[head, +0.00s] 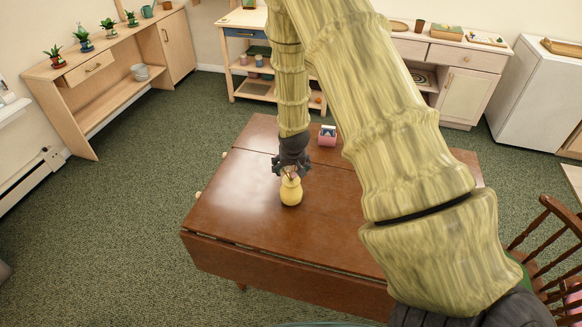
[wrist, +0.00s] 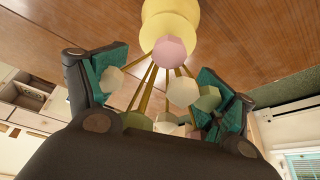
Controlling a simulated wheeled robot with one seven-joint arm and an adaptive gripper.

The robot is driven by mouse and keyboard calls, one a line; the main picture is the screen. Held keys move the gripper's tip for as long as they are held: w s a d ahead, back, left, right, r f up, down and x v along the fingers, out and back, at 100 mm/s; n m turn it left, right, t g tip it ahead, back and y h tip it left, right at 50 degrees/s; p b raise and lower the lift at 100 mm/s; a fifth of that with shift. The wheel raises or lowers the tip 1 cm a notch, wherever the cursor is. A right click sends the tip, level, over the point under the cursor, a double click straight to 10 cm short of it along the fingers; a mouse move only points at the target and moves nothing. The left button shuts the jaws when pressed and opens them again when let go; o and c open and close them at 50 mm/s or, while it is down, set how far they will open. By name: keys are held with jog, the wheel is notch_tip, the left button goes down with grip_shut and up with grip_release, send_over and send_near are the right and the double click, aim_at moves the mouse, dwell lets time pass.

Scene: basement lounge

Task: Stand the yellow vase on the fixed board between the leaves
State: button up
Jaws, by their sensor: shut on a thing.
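The yellow vase (head: 291,192), with pale flowers in it, is upright over the brown wooden table. My gripper (head: 290,173) points down at its top and is shut on it. In the wrist view, the vase (wrist: 170,20) lies beyond the fingertips (wrist: 162,72), and its stems and pink, white and green blooms come up between the teal pads. The fixed board (head: 240,200) is the table's middle part, between a far seam and the near hanging leaf (head: 280,268). The vase appears over this board; I cannot tell whether its base touches it.
A pink container (head: 327,136) stands on the far part of the table (head: 262,130). A wooden chair (head: 545,235) is at the right. A low shelf with plants (head: 110,85) is at the left. The board's left part is clear.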

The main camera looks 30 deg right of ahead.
jog(key=shift+f, duration=0.1)
jog(key=o, duration=1.7)
jog(key=shift+o, duration=0.2)
jog(key=shift+b+v, duration=1.7)
jog(key=shift+v, duration=4.3)
jog(key=s+a+f+n, duration=0.1)
jog(key=s+a+f, duration=0.2)
jog(key=s+f, duration=0.2)
jog(key=s+a+f+n+g, duration=0.1)
jog(key=s+a+f, duration=0.2)
jog(key=s+f, duration=0.2)
jog(key=s+a+f+y, duration=0.1)
jog(key=s+a+f, duration=0.2)
jog(key=f, duration=0.7)
jog(key=shift+s+a+n+g, duration=0.2)
jog(key=shift+s, duration=0.35)
jog(key=shift+s+a+n+g, duration=0.2)
jog(key=shift+s, duration=0.3)
jog(key=s+a+f, duration=0.3)
jog(key=s, duration=0.4)
jog(key=s+a+f+n+g, duration=0.1)
jog(key=s+a+f, duration=0.1)
jog(key=s, duration=0.5)
jog(key=s+a+f+n+g+y, duration=0.1)
jog(key=s+a+f, duration=0.2)
jog(key=s+f, duration=0.2)
jog(key=shift+s+a, duration=0.4)
jog(key=shift+s, duration=0.7)
